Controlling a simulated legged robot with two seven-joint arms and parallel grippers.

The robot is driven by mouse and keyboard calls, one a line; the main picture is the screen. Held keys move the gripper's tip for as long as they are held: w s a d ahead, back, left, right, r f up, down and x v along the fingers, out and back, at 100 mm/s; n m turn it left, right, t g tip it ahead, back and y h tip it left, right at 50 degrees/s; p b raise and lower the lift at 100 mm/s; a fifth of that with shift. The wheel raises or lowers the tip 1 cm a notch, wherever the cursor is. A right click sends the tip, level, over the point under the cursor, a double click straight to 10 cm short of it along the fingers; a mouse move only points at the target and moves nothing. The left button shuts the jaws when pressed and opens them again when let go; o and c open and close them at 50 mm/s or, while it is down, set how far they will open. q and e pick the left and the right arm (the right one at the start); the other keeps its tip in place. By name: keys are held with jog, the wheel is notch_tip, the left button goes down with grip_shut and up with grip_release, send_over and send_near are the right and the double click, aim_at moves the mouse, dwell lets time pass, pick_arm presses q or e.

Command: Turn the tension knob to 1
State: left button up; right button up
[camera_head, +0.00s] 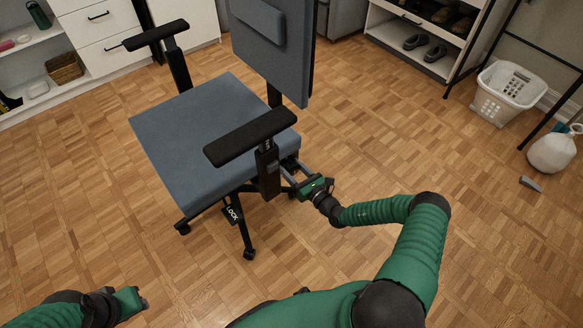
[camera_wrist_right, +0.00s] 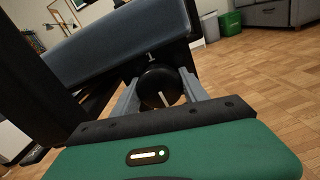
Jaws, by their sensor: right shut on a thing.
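The office chair (camera_head: 205,135) has a blue-grey seat and backrest and black armrests. Its black round tension knob (camera_wrist_right: 160,86) sits under the seat and carries a white line; a small white mark shows just above it. My right gripper (camera_head: 300,180) reaches under the right side of the seat. In the right wrist view its two grey fingers (camera_wrist_right: 160,95) lie on either side of the knob and are shut on it. No number on the knob is readable. My left gripper (camera_head: 143,300) is at the lower left, away from the chair; its finger gap is unclear.
A white laundry basket (camera_head: 508,92) and a white jug (camera_head: 552,152) stand at right. White drawers (camera_head: 105,30) and a shoe shelf (camera_head: 420,45) are behind. The parquet floor around the chair is mostly clear.

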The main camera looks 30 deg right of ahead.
jog(key=shift+m, duration=0.5)
jog(key=shift+d, duration=0.1)
jog(key=o, duration=1.4)
jog(key=shift+c, duration=0.2)
jog(key=shift+s, duration=0.1)
jog(key=shift+s+p, duration=0.3)
jog(key=s+d+p, duration=0.1)
jog(key=s+p, duration=0.3)
jog(key=s, duration=1.2)
jog(key=shift+d+p, duration=0.25)
jog(key=shift+p, duration=0.05)
jog(key=shift+f, duration=0.1)
